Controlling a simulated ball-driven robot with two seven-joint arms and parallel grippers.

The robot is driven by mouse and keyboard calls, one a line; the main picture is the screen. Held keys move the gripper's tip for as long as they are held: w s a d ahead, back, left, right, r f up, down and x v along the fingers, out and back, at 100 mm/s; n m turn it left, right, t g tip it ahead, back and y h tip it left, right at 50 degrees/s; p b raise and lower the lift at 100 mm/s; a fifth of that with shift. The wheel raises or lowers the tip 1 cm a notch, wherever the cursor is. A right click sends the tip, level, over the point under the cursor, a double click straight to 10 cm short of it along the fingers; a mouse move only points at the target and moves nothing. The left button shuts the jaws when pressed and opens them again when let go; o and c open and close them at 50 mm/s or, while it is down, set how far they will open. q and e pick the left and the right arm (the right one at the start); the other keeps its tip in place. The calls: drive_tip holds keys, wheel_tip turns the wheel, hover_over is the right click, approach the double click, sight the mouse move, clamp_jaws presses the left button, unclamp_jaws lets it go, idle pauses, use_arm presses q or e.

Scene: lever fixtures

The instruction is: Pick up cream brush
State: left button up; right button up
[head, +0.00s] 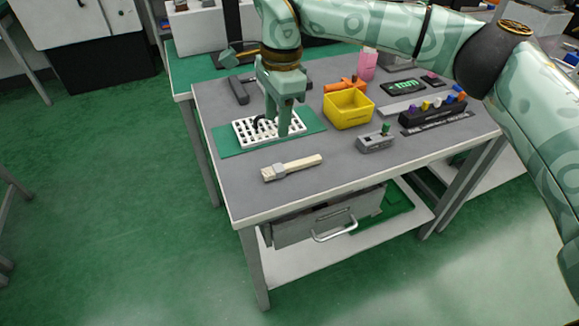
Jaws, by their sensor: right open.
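The cream brush (291,167) lies flat near the front left of the grey table, its pale bristle end to the left and its handle to the right. My right gripper (277,122) comes in from the right and points down over the white slotted rack (244,139) on a green mat. It is open, apart from the brush, and behind it. I cannot tell whether its fingertips touch the rack. Its fingers hide part of the rack. My left gripper is not in view.
A yellow bin (349,109) and a grey switch box (375,143) stand right of the rack. A black holder (432,111) with coloured knobs is farther right. A drawer with a handle (336,230) is under the tabletop. The surface around the brush is clear.

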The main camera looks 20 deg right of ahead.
drive_tip(key=d+r, duration=0.2)
drive_tip(key=h+b, duration=0.1)
drive_tip(key=b, duration=0.4)
hover_over(290, 164)
drive_tip(key=shift+m, duration=0.3)
wheel_tip(290, 164, down, 11)
drive_tip(key=shift+f, duration=0.2)
wheel_tip(290, 164, down, 4)
drive_tip(key=b, duration=0.2)
drive_tip(key=shift+d+r+b, duration=0.1)
drive_tip(key=shift+r+b, duration=0.05)
drive_tip(key=shift+b, duration=0.2)
drive_tip(key=shift+f, duration=0.55)
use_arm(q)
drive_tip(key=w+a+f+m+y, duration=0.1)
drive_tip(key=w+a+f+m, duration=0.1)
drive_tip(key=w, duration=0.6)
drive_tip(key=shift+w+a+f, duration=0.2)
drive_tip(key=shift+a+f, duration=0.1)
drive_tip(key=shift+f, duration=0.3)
use_arm(e)
clamp_jaws()
